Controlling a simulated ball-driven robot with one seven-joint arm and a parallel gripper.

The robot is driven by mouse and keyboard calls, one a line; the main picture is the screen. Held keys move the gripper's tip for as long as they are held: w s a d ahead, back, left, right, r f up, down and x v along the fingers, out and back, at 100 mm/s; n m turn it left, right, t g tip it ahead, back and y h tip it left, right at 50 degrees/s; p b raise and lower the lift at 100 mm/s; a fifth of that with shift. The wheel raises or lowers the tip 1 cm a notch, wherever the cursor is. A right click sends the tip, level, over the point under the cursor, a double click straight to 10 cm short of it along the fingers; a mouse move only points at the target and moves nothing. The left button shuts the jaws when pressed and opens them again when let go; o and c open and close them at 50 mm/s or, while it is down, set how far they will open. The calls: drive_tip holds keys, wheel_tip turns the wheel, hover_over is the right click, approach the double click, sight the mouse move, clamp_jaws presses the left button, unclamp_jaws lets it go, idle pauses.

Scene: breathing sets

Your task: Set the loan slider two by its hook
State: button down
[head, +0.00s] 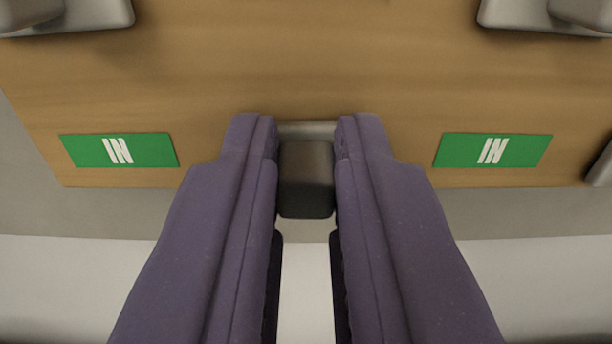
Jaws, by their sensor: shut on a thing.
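My gripper (306,140) reaches up from the bottom of the head view with two purple fingers. They are shut on a dark grey block (306,180), which sits between the fingertips in front of a wooden board (306,60). A lighter grey bar (306,129) shows just beyond the block. The fingers hide the block's sides, and I cannot tell from this view which slider it is. Part of a grey hook-like fitting (70,18) shows at the top left, and another (535,15) at the top right; both are cut off by the frame.
A green "IN" label (90,150) is on the board left of my gripper, and another (520,150) is to the right. A grey edge (602,170) juts in at the far right. Below the board lies a pale surface (70,280).

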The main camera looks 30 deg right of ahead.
wheel_tip(320, 180, up, 6)
drive_tip(key=p, duration=0.2)
drive_tip(key=shift+f+p, duration=0.1)
drive_tip(key=shift+p, duration=0.25)
drive_tip(key=c, duration=1.1)
unclamp_jaws()
drive_tip(key=shift+a, duration=0.1)
drive_tip(key=v, duration=0.7)
drive_tip(key=shift+s+a+f+p, duration=0.1)
drive_tip(key=shift+s+a+p, duration=0.05)
drive_tip(key=shift+s+p, duration=0.2)
